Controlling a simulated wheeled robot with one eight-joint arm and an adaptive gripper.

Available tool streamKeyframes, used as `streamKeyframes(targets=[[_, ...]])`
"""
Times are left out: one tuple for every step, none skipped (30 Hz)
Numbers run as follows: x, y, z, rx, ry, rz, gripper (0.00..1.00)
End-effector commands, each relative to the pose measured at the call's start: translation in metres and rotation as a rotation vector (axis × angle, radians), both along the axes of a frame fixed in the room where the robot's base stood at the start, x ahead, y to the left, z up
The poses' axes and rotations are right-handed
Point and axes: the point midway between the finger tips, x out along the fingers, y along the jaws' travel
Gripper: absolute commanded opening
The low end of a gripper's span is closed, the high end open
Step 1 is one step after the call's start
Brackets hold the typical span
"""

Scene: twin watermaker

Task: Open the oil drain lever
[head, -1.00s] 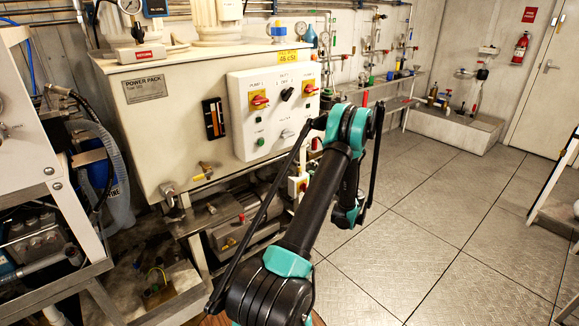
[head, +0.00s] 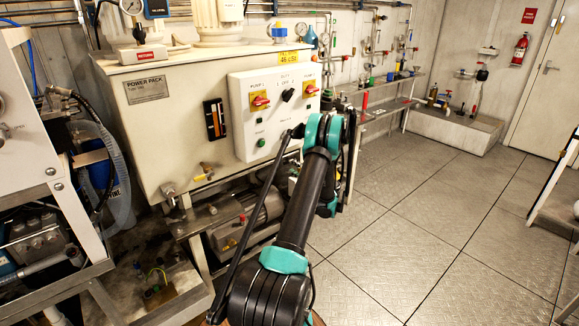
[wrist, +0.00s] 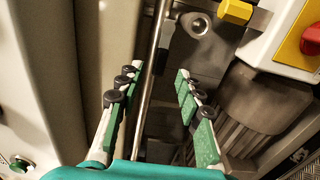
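A small valve with a yellow handle (head: 199,178), which looks like the oil drain lever, sits low on the front of the power pack tank (head: 165,135) in the head view. In the wrist view a yellow handle end (wrist: 235,11) shows at the top edge, beside a metal fitting (wrist: 195,25); I cannot tell for sure that it is the same lever. My gripper (wrist: 158,90) is open and empty, its two green-padded fingers apart and short of the yellow handle. In the head view my arm hides the gripper.
A white box with a red switch (wrist: 312,38) is close on the right in the wrist view, above a ribbed motor (wrist: 255,105). A metal rod (wrist: 152,75) runs behind the fingers. Floor is clear to the right.

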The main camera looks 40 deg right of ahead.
Motion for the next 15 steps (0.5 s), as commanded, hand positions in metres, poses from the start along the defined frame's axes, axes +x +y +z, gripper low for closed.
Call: streamKeyframes(targets=[[0.009, 0.002, 0.0, 0.0, 0.0, 0.002, 0.36], [0.013, 0.002, 0.0, 0.0, 0.0, 0.003, 0.36], [0.018, 0.002, 0.0, 0.0, 0.0, 0.002, 0.36], [0.022, 0.002, 0.0, 0.0, 0.0, 0.001, 0.36], [0.025, 0.002, 0.0, 0.0, 0.0, 0.001, 0.36], [0.028, 0.002, 0.0, 0.0, 0.0, 0.001, 0.36], [0.03, 0.003, 0.0, 0.0, 0.0, 0.001, 0.36], [0.032, 0.003, 0.0, 0.0, 0.0, 0.001, 0.36], [0.034, 0.003, 0.0, 0.0, 0.0, 0.001, 0.36], [0.035, 0.003, 0.0, 0.0, 0.0, 0.001, 0.36], [0.036, 0.003, 0.0, 0.0, 0.0, 0.001, 0.36], [0.037, 0.003, 0.0, 0.0, 0.0, 0.001, 0.36], [0.037, 0.003, 0.0, 0.0, 0.0, 0.001, 0.36], [0.037, 0.003, 0.0, 0.0, 0.0, 0.001, 0.36], [0.037, 0.003, 0.0, 0.0, 0.0, 0.0, 0.36]])
